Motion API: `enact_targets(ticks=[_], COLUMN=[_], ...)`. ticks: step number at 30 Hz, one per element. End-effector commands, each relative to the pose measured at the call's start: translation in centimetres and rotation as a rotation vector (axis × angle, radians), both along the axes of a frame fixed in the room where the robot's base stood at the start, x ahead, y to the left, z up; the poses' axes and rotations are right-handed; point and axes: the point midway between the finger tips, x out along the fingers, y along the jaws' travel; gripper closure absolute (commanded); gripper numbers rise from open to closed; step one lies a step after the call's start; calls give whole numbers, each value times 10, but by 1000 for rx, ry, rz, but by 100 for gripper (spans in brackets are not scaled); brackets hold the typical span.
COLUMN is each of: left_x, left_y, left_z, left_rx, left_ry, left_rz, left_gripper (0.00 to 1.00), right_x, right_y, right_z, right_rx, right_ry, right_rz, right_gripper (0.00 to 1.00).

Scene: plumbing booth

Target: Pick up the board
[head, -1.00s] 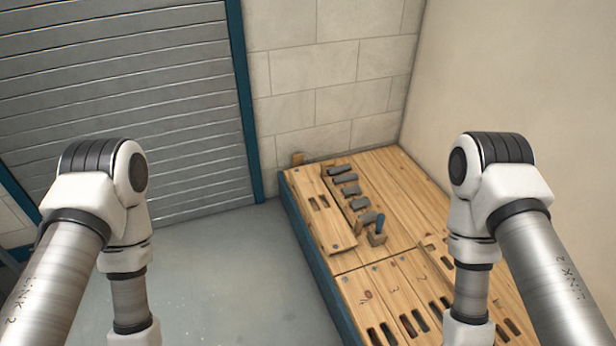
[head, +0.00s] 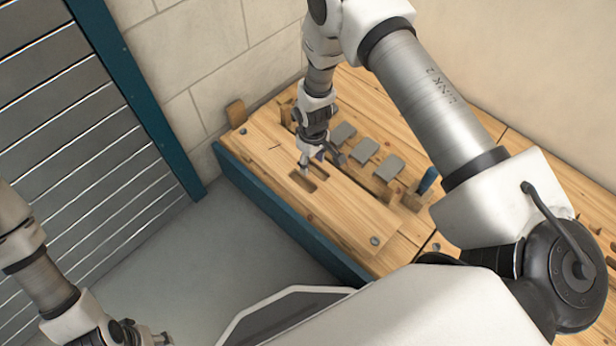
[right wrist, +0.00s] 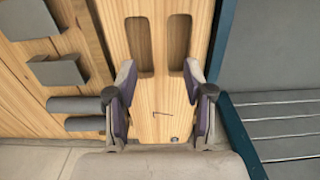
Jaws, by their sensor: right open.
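The board (head: 340,215) is a long light wooden plank with two hand slots and a bolt at its near end. It lies flat along the blue-edged side of the bench. It also fills the middle of the right wrist view (right wrist: 160,75), with both slots ahead of the fingers. My right gripper (head: 312,162) is over the board beside the slots. Its two fingers show open and empty in the right wrist view (right wrist: 162,105); I cannot tell if they touch the wood. My left gripper (head: 150,338) is at the lower left, partly cut off, away from the bench.
Several grey blocks (head: 364,151) sit in a row beside the board. A blue-handled tool (head: 427,181) stands upright past them. A wooden peg (head: 235,113) rises at the bench's far corner. A blue post (head: 130,90) and grey shutter are to the left; the floor (head: 215,240) is clear.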

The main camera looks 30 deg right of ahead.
Motion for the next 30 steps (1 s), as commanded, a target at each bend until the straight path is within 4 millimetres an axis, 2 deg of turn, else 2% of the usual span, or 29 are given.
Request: enact_targets(ticks=[1, 10, 14, 16, 23, 24, 28, 30], left_x=[0, 0, 0, 0, 0, 0, 0, 0], left_y=[0, 0, 0, 0, 0, 0, 0, 0], left_z=[-11, -25, -43, -46, -45, -45, -45, -45], left_rx=[0, 0, 0, 0, 0, 0, 0, 0], left_ry=[0, 0, -1, 0, -1, -1, -1, -1], left_rz=[0, 0, 0, 0, 0, 0, 0, 0], left_gripper=[48, 48, 48, 48, 48, 48, 48, 48], right_x=[5, 9, 13, 13, 13, 13, 13, 13], right_y=[-1, 1, 4, 3, 3, 3, 3, 3], right_z=[-9, -42, -69, -78, -80, -80, -80, -80], right_rx=[-1, -2, -2, -2, -2, -2, -2, -2], right_ry=[0, 3, 3, 3, 2, 2, 2, 2], right_rz=[6, 11, 11, 10, 10, 10, 10, 10], right_gripper=[48, 48, 48, 48, 48, 51, 98, 100])
